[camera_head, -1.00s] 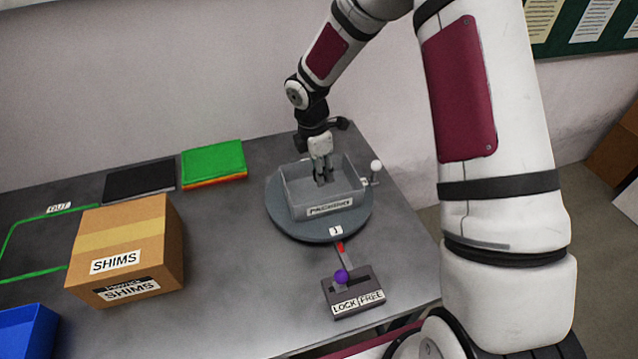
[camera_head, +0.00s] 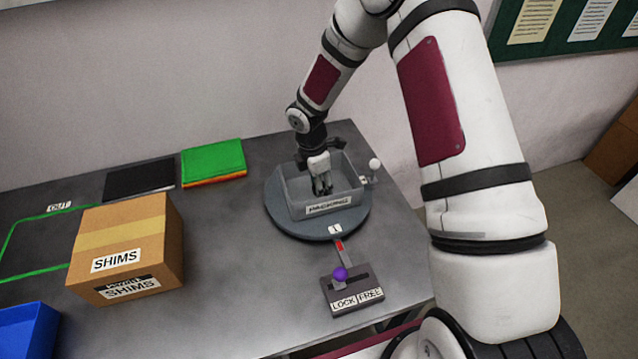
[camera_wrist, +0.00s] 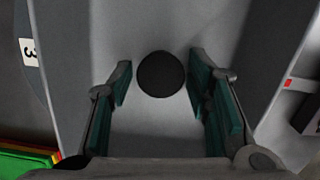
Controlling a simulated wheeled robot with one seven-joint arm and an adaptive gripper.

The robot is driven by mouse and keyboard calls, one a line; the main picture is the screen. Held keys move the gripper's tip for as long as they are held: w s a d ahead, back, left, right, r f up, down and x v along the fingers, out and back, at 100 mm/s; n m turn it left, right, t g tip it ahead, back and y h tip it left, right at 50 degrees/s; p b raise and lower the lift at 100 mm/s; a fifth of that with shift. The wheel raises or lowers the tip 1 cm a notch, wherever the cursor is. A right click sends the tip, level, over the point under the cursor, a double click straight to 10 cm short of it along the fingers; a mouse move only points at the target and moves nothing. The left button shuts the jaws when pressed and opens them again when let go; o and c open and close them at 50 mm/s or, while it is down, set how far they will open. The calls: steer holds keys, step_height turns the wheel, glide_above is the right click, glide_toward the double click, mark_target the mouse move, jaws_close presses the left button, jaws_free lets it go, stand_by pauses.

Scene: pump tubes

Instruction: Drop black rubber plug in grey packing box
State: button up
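The grey packing box (camera_head: 330,206), labelled PACKING, stands open-topped on a round grey turntable (camera_head: 300,230). My gripper (camera_head: 322,188) points down inside the box, between its walls. In the wrist view the black rubber plug (camera_wrist: 160,75) shows as a dark disc inside the box, centred between and just beyond my fingertips. The two green-padded fingers are apart, with a gap on each side of the plug. Whether the plug rests on the box floor is hard to tell. The head view does not show the plug.
A lever block marked LOCK and FREE (camera_head: 352,296) with a purple knob is in front of the turntable. A cardboard SHIMS box (camera_head: 125,245), green folders (camera_head: 212,160), a black mat (camera_head: 140,179) and a blue bin (camera_head: 25,330) are left. A white-knobbed post (camera_head: 374,165) stands right of the box.

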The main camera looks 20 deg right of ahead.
steer(key=shift+r, duration=0.1)
steer(key=s+r+m+t, duration=0.1)
steer(key=s+r+m, duration=0.1)
steer(key=r, duration=0.9)
steer(key=s+r+m, duration=0.2)
steer(key=s+r, duration=0.1)
steer(key=r, duration=0.7)
steer(key=s+r+m+t, duration=0.1)
steer(key=s+r+m, duration=0.3)
steer(key=s, duration=0.4)
steer(key=s+r+m+t+y, duration=0.1)
steer(key=s+r+m, duration=0.4)
steer(key=s, duration=0.3)
steer(key=s+r+m+t, duration=0.2)
steer(key=s+r+m, duration=0.3)
steer(key=s, duration=0.3)
steer(key=shift+s+d+m, duration=0.15)
steer(key=shift+s+m, duration=0.15)
steer(key=shift+m, duration=0.5)
steer(key=shift+r, duration=0.1)
